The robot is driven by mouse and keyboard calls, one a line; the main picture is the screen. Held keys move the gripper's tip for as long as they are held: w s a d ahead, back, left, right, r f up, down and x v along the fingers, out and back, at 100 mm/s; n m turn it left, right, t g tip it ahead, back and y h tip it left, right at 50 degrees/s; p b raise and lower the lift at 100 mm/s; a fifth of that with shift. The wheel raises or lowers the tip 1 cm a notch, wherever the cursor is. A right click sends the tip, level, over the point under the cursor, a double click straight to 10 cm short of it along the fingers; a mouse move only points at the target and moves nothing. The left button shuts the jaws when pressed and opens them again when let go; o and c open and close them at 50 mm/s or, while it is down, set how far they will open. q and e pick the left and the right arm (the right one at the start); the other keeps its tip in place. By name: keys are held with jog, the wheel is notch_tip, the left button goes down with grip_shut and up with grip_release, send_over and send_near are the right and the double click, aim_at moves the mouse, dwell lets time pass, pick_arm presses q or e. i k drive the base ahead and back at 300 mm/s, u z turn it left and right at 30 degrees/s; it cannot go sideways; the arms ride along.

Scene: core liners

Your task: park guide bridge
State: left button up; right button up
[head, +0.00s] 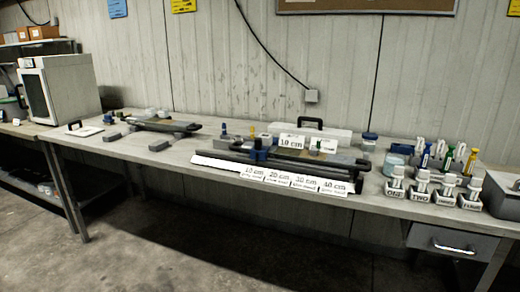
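A dark, long rail-like holder (305,174) lies on the bench, with a white strip along its front left. A small blue block-like piece (259,152) stands on or across its left part; it may be the guide bridge, but it is too small to tell. Labels (292,180) reading 10 cm, 20 cm, 30 cm and 40 cm stand along the front. A second dark, long piece (166,126) lies further left between grey blocks. Neither of my grippers is in view.
Several labelled white-capped holders (421,187) and coloured tools (448,158) crowd the right end. A white cabinet (60,87) stands far left. The bench (150,157) is bare at front left.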

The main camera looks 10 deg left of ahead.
aim_at(265, 143)
jog(key=u, duration=0.45)
jog(key=i, duration=1.3)
jog(key=z, duration=0.9)
